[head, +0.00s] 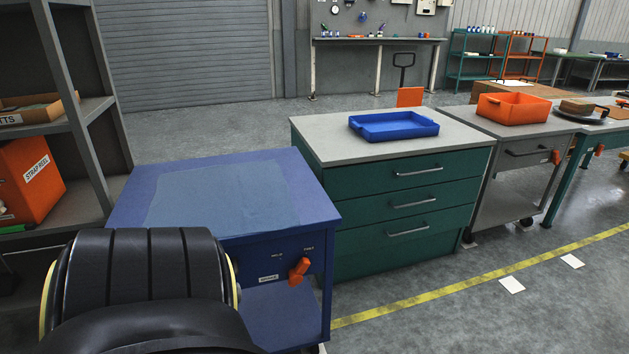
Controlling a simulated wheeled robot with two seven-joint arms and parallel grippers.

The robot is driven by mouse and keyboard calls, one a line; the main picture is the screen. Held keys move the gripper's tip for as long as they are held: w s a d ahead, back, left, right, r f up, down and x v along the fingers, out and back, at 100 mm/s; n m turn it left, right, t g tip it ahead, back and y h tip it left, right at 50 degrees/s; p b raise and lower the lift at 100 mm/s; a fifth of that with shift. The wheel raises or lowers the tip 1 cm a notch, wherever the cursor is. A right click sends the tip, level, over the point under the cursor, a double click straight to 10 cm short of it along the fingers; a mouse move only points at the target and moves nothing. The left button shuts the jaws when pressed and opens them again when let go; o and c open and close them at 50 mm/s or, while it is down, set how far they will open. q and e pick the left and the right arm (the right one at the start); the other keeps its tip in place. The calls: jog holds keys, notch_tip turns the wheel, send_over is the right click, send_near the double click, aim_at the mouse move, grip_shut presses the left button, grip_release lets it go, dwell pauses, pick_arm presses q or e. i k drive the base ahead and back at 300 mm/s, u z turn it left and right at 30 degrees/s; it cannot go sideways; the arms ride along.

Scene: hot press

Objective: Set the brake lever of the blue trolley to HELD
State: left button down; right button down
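The blue trolley (125,208) stands at the front left, with a flat top and a lighter blue-grey sheet or patch (225,195) on it. Its orange brake lever (299,271) is on the front panel, near the right end. Two small white labels sit above the lever, one to the upper left (277,254) and one to the upper right (307,248); they are too small to read surely. The lever is tilted, its upper end leaning right, nearer the right label. Neither gripper is in view. A large black rounded arm part of mine covers the trolley's lower left.
A green drawer cabinet (400,205) with a blue tray (394,126) stands close to the trolley's right. Beyond is a grey trolley (515,165) with an orange bin (513,108). A grey shelf (95,110) stands at left. Floor (440,320) in front of the cabinet is clear.

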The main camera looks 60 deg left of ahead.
aim_at(295, 274)
jog(key=i, duration=1.25)
jog(key=u, duration=2.15)
